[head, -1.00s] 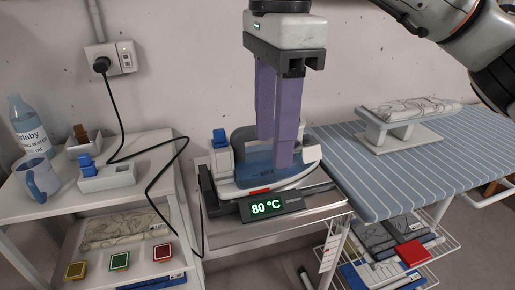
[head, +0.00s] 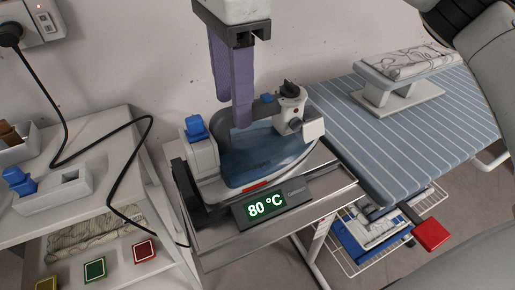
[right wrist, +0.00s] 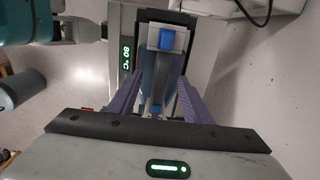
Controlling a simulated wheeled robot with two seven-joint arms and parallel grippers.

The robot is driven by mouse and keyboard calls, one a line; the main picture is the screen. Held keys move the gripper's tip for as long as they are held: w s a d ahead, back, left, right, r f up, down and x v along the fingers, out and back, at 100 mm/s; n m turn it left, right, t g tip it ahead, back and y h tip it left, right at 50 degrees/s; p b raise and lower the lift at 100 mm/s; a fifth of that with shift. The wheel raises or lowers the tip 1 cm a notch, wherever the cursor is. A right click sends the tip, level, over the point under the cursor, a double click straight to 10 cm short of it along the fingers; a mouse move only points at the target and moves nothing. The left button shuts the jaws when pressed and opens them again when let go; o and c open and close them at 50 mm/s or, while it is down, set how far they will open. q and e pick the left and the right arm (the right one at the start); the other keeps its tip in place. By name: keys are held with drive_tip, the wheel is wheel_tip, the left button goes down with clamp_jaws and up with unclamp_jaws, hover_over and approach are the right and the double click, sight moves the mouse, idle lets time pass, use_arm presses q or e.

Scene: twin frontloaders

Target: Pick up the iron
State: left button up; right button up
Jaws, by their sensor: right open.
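The iron (head: 262,160) has a blue body, a pale handle end with a dark knob, and a blue button at its other end. It sits on a metal-topped stand with a dark display (head: 272,205) reading 80 °C. My right gripper (head: 232,112) points down over the iron's handle, its purple fingers open. The fingers partly hide the handle. In the right wrist view the iron (right wrist: 166,68) lies between the two spread fingers; I cannot tell whether they touch it. My left gripper is not in view.
A striped ironing board (head: 410,140) with a white sleeve rest (head: 402,103) stands to the right. A white side table (head: 95,180) stands to the left. A black cord (head: 95,125) runs from the wall socket across this table. A red block (head: 430,234) lies at lower right.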

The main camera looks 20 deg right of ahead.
wheel_tip(320, 180, down, 4)
drive_tip(key=shift+f, duration=0.2)
clamp_jaws()
drive_tip(key=shift+w+r, duration=0.1)
drive_tip(key=shift+r, duration=0.05)
wheel_tip(320, 180, up, 10)
drive_tip(key=shift+p, duration=0.35)
idle(0.3)
idle(0.4)
